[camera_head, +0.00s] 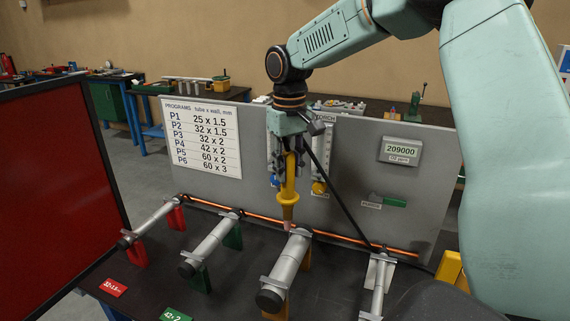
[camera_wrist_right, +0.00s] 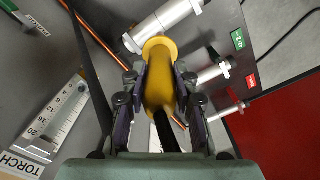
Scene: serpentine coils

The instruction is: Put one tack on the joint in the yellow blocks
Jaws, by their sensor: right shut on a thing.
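My right gripper (camera_head: 289,160) is shut on a yellow torch (camera_head: 288,193), which points down. The torch tip is close above the far end of the grey tube (camera_head: 288,262) in the yellow blocks; I cannot tell if it touches. One yellow block (camera_head: 307,259) shows under the tube's far end and another (camera_head: 277,312) under its near end. My left gripper is not in view.
Tubes in red blocks (camera_head: 137,253) and green blocks (camera_head: 232,237) lie to the left; another tube (camera_head: 379,285) is at right. An orange pipe (camera_head: 340,237) runs behind. A grey panel (camera_head: 345,170) stands at the back, a dark red screen (camera_head: 55,190) at left.

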